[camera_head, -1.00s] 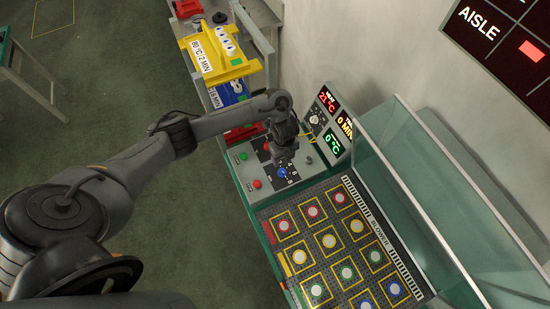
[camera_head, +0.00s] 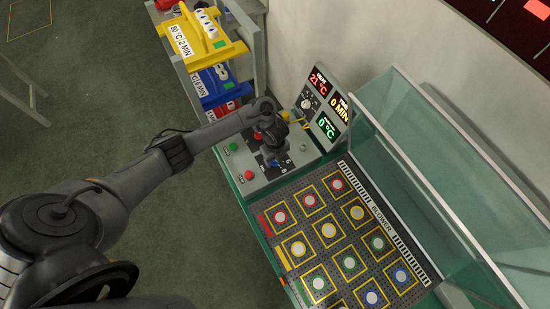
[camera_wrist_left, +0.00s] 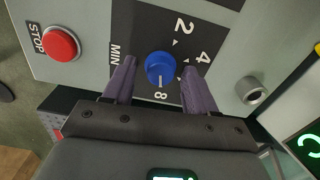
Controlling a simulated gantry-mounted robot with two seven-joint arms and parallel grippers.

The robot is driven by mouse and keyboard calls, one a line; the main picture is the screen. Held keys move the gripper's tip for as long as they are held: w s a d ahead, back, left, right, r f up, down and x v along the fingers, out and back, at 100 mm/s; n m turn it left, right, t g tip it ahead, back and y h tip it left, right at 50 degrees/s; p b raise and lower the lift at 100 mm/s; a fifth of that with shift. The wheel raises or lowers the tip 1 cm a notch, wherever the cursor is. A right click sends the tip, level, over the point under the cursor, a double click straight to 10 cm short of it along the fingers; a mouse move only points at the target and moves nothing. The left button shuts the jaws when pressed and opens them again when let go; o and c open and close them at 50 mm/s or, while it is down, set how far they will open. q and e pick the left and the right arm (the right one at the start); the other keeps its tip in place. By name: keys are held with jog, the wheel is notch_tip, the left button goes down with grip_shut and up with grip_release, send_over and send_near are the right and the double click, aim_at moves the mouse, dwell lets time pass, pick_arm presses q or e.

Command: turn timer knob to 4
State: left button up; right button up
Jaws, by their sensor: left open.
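The blue timer knob (camera_wrist_left: 160,67) sits on the dark dial plate, with 2, 4, 8 and MIN printed around it. A pale mark shows on its edge towards the 8; I cannot tell for sure whether it is the pointer. My left gripper (camera_wrist_left: 158,75) is open in the left wrist view, with one finger on each side of the knob; contact is not clear. In the head view my left gripper (camera_head: 271,150) is over the control panel, and the knob (camera_head: 273,163) is partly hidden beneath it. My right gripper is not in view.
The red STOP button (camera_wrist_left: 61,43) and a small grey metal knob (camera_wrist_left: 251,90) flank the dial. A green button (camera_head: 233,147) is on the panel. The display board (camera_head: 323,100) stands behind, the perforated tray (camera_head: 325,215) in front, glass panels at right.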

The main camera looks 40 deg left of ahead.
pick_arm(q)
jog(key=c, duration=1.1)
jog(key=shift+o, duration=0.2)
jog(key=shift+r+n+p, duration=0.25)
jog(key=shift+n+p, duration=0.65)
jog(key=shift+p, duration=0.3)
jog(key=n+p, duration=0.7)
jog(key=shift+n, duration=0.4)
jog(key=n+p, duration=0.2)
jog(key=n, duration=0.1)
jog(key=shift+n, duration=0.3)
jog(key=n+p, duration=0.2)
jog(key=n, duration=0.2)
jog(key=shift+f, duration=0.1)
jog(key=shift+w+n+p, duration=0.1)
jog(key=shift+n+p, duration=0.35)
jog(key=shift+n, duration=0.85)
jog(key=shift+f, duration=0.1)
